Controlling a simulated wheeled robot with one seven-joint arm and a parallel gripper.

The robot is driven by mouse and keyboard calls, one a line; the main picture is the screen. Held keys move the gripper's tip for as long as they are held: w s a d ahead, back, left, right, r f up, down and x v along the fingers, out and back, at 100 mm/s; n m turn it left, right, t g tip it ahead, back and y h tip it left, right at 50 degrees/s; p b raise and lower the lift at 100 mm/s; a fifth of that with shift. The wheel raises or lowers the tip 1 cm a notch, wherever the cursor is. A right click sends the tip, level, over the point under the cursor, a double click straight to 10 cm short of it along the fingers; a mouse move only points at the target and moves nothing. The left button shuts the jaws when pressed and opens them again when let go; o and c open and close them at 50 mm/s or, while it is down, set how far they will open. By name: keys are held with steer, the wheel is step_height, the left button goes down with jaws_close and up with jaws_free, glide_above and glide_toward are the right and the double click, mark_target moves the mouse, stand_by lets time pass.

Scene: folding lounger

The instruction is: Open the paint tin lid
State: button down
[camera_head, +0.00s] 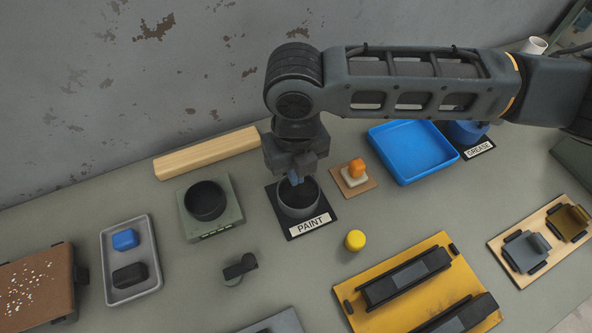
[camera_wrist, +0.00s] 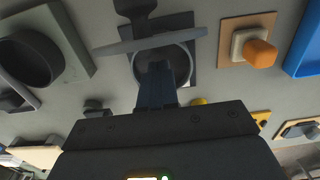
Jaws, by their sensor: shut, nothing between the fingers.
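The dark grey paint tin (camera_head: 300,208) stands on a black mat labelled PAINT (camera_head: 310,224) in the middle of the bench. Its dark inside shows in the head view. In the wrist view, the tin (camera_wrist: 181,62) lies beyond my fingers. A thin grey piece (camera_wrist: 120,47), which looks like the lid seen edge-on, crosses the tin's far side, with a dark part behind it. The lid cannot be made out in the head view, where my wrist covers the far rim. My gripper (camera_head: 294,181) is shut and empty, pointing down over the tin's mouth; its fingers (camera_wrist: 157,68) hide part of the tin.
A grey block with a round black opening (camera_head: 205,200) stands left of the tin. An orange-topped piece (camera_head: 356,170) and a blue tray (camera_head: 410,150) are to the right. A yellow cap (camera_head: 355,240) is in front, and a wooden beam (camera_head: 205,155) lies behind.

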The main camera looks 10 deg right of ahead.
step_height(320, 180, up, 6)
stand_by(0.7)
stand_by(0.4)
